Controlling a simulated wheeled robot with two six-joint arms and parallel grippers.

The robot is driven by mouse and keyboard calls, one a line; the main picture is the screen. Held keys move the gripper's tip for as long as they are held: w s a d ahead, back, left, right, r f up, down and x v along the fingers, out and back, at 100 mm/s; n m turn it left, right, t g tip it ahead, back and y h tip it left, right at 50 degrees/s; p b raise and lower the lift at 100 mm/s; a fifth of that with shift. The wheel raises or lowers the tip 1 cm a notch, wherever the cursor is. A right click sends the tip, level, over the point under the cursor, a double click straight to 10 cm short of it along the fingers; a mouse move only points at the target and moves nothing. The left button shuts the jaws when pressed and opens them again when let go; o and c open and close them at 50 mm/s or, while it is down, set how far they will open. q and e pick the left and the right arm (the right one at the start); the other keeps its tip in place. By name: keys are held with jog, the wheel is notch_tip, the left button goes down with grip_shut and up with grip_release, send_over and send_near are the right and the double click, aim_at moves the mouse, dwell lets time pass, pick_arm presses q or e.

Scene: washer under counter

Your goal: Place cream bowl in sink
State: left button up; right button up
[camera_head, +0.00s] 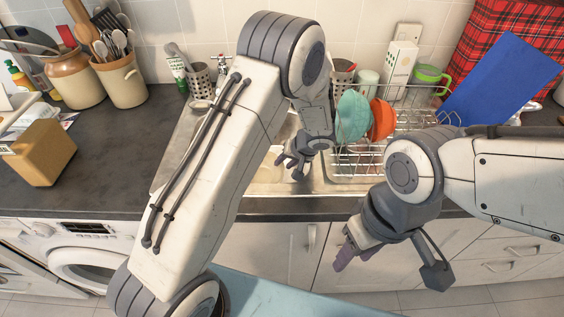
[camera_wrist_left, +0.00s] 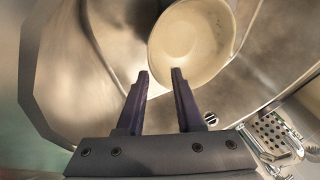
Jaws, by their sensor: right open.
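The cream bowl (camera_wrist_left: 192,42) shows in the left wrist view, inside the metal basin of the sink (camera_wrist_left: 85,75), just beyond my left gripper's fingertips. My left gripper (camera_wrist_left: 160,73) has its fingers apart, with nothing clearly held between them; the right finger overlaps the bowl's near edge in the picture. In the head view my left gripper (camera_head: 297,168) is low over the sink (camera_head: 318,186), and my arm hides much of the basin. I cannot make out the bowl there. My right gripper (camera_head: 352,256) is open and empty in front of the counter.
A wire dish rack (camera_head: 345,176) with a teal plate (camera_head: 352,117) and an orange plate (camera_head: 382,120) stands right of the sink. Utensil crocks (camera_head: 122,83) and a wooden block (camera_head: 42,153) stand left. The left counter (camera_head: 115,150) has free room.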

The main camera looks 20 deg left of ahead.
pick_arm(q)
jog(key=v, duration=0.9)
jog(key=s+d+r+m, duration=0.1)
jog(key=s+r, duration=0.1)
jog(key=s, duration=0.1)
jog(key=s+d+r+m+h, duration=0.1)
jog(key=s+r, duration=0.1)
jog(key=s, duration=0.2)
jog(key=s+d+r+m+g+h, duration=0.1)
jog(key=s+r, duration=0.1)
jog(key=s, duration=0.2)
jog(key=shift+s+d+r+b, duration=0.2)
jog(key=shift+d+r+b, duration=0.1)
jog(key=shift+d+b, duration=0.1)
jog(key=s+d+r+m+g+h, duration=0.1)
jog(key=s+m+h, duration=0.1)
jog(key=s, duration=0.7)
jog(key=s+d+r+m+g+h, duration=0.1)
jog(key=s+m, duration=0.3)
jog(key=s, duration=0.5)
jog(key=shift+s+d+r+m+h, duration=0.3)
jog(key=shift+d+r+m+h, duration=0.15)
jog(key=shift+h, duration=0.25)
jog(key=shift+a, duration=0.15)
